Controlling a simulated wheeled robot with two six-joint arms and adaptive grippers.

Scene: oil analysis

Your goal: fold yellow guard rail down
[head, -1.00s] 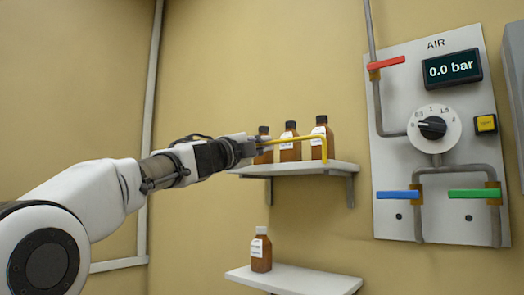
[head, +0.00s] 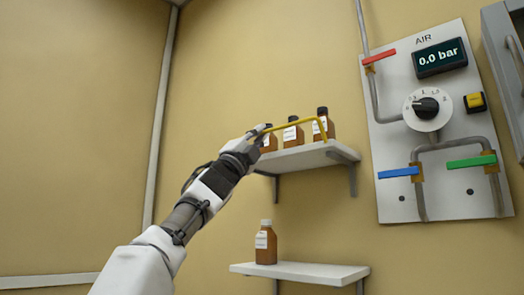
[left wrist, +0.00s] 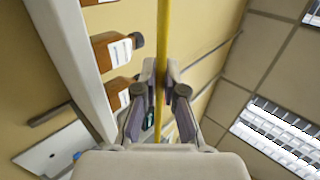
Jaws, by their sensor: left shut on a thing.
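The yellow guard rail (head: 292,123) runs along the front of the upper shelf (head: 310,155), across the brown bottles at about their upper part. Its right end bends down to the shelf. In the left wrist view the rail (left wrist: 163,30) is a straight yellow bar passing between my fingers. My left gripper (head: 258,134) is at the rail's left end, shut on it; in the left wrist view both fingers (left wrist: 161,88) press on the bar from either side. The rail's left bend is hidden behind the gripper. My right gripper is out of view.
Several brown bottles (head: 293,138) stand on the upper shelf close behind the rail. A lower shelf (head: 305,272) holds one bottle (head: 265,245). An air panel (head: 450,195) with coloured handles and a dial is on the wall to the right. Space left of the shelves is clear.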

